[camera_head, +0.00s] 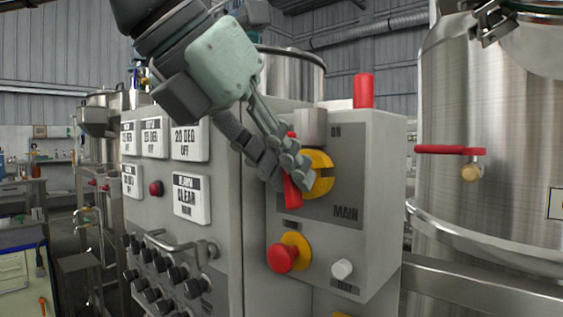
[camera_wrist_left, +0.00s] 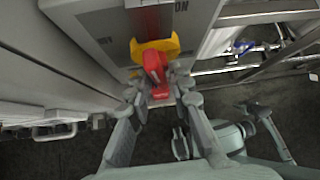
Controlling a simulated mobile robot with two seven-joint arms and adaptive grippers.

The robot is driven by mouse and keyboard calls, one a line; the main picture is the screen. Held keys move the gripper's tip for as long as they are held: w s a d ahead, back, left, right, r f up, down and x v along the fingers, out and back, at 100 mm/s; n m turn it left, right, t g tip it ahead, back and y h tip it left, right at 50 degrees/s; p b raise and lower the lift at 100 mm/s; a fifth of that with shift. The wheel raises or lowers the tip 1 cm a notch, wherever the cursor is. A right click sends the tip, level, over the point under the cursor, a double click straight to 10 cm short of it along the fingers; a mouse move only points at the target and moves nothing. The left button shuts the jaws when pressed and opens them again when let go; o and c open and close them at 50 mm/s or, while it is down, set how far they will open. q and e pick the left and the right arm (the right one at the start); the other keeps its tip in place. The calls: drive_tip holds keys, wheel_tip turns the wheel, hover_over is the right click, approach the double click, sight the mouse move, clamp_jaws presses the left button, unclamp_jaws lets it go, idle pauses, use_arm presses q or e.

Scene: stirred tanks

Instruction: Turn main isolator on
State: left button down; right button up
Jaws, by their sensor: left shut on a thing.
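The main isolator is a red handle on a yellow disc (camera_head: 319,173), on a dark plate marked ON and MAIN on the front of a grey control box (camera_head: 375,190). The red handle (camera_head: 292,193) stands nearly upright, tilted slightly. My left gripper (camera_head: 290,170) reaches in from the upper left and is shut on the handle, hiding its middle. In the left wrist view the red handle (camera_wrist_left: 155,68) lies between the two fingers, with the yellow disc behind it.
Below the isolator are a red mushroom button (camera_head: 282,257) on a yellow collar and a white button (camera_head: 342,269). A red lamp (camera_head: 363,91) stands on the box top. Label plates and knobs fill the left panel. A steel tank (camera_head: 490,130) stands to the right.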

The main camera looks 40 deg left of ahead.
use_arm(q)
drive_tip(key=shift+y, duration=0.5)
drive_tip(key=shift+m, duration=0.3)
drive_tip(key=shift+r, duration=0.1)
drive_tip(key=c, duration=1.6)
unclamp_jaws()
drive_tip(key=v, duration=1.2)
drive_tip(key=shift+s+d, duration=0.1)
drive_tip(key=shift+d, duration=0.1)
